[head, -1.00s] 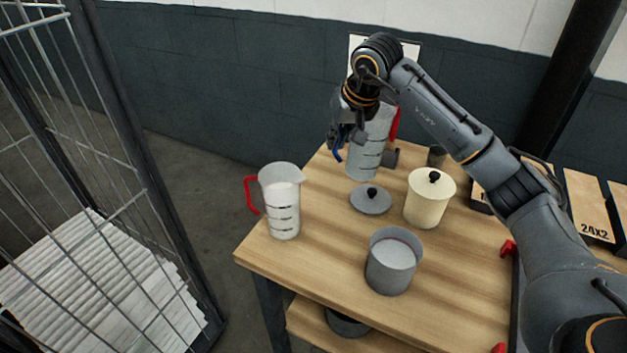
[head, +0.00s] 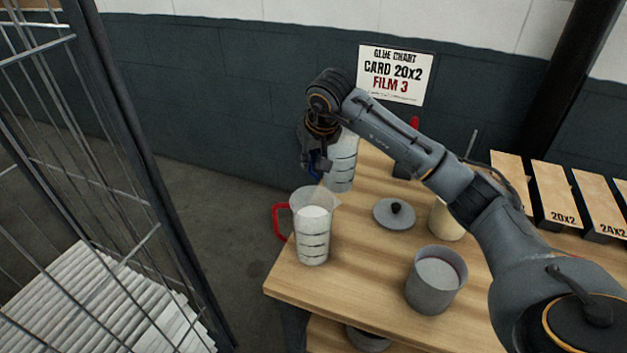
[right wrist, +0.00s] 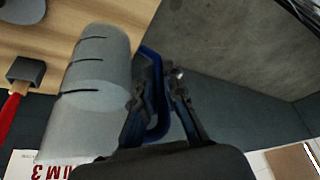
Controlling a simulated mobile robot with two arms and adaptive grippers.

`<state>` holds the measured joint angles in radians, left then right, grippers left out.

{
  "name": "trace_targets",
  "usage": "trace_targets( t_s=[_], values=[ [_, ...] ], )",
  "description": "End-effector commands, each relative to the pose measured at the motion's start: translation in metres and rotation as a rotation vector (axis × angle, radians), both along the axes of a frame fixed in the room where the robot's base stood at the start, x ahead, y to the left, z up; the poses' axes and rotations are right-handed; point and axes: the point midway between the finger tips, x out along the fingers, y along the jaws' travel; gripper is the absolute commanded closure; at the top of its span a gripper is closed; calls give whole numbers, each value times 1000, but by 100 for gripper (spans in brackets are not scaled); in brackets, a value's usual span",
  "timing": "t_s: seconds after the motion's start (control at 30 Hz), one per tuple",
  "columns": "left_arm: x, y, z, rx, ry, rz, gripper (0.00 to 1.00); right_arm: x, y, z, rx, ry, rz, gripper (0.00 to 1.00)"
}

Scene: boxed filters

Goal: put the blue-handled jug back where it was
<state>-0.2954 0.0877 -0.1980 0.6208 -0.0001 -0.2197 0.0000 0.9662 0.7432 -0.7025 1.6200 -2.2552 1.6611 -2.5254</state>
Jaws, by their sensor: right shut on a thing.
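The blue-handled jug (head: 342,172) is a clear measuring jug with dark marks, at the table's far left end. My right gripper (head: 314,168) is shut on its blue handle, on the jug's left side. In the right wrist view the jug (right wrist: 92,100) looks empty, and the blue handle (right wrist: 160,120) lies between the fingers (right wrist: 155,82). I cannot tell whether its base touches the table. A red-handled jug (head: 312,232) with white contents stands upright in front, its spout near the held jug. My left gripper is not in view.
On the table (head: 350,262) are a grey lid (head: 394,215), a grey pot (head: 436,284) with pale contents and a cream pot (head: 445,222) partly behind my arm. A wall sign (head: 394,76) hangs behind. A wire cage (head: 150,190) stands left.

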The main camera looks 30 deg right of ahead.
Motion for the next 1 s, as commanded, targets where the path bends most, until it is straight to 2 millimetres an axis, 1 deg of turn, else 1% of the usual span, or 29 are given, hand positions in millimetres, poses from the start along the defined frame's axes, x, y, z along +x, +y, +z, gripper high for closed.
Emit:
trace_targets(
  t_s=[0.03,0.2,0.4,0.5,0.77,0.9,0.93,1.0],
  values=[
    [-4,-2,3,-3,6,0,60,0,0,-4,1,-2,0,100],
    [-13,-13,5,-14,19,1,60,1,0,-17,1,-4,-1,100],
    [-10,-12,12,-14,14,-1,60,0,1,-45,2,-1,0,100],
    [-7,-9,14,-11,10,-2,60,1,0,-53,2,-4,0,100],
    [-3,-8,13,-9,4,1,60,1,0,-55,0,-6,0,100],
    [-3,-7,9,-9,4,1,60,1,0,-59,0,-6,0,100],
    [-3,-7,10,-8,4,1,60,0,0,-60,1,-3,0,86],
    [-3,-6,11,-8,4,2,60,0,0,-59,1,-2,0,72]
  ],
)
